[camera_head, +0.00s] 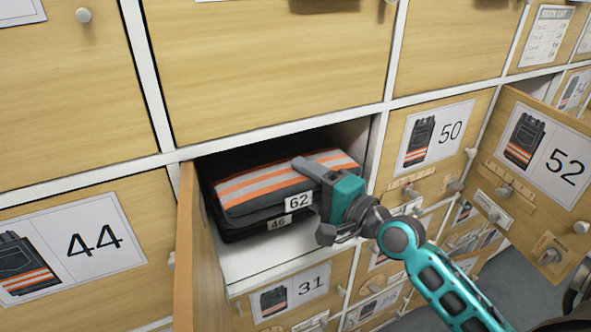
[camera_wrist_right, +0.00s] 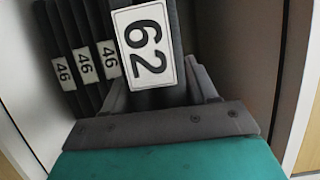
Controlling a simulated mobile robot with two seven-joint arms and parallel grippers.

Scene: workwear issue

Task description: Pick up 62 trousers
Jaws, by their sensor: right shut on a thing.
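The folded dark trousers with orange and grey stripes and a white 62 label (camera_head: 262,186) lie on top of a stack in the open compartment. My right gripper (camera_head: 312,172) is at their front right edge, shut on them. In the right wrist view the 62 trousers (camera_wrist_right: 151,45) stand between the fingers of my right gripper (camera_wrist_right: 165,92). Under them lie dark trousers labelled 46 (camera_head: 277,223); several 46 labels (camera_wrist_right: 84,65) show in the wrist view. My left gripper is not in view.
The compartment's door (camera_head: 197,262) hangs open on the left. White shelf floor (camera_head: 262,262) shows in front of the stack. Another open door (camera_head: 535,165), marked 52, sticks out at the right. Shut doors marked 44 (camera_head: 85,250), 50 (camera_head: 430,145) and 31 (camera_head: 297,292) surround the compartment.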

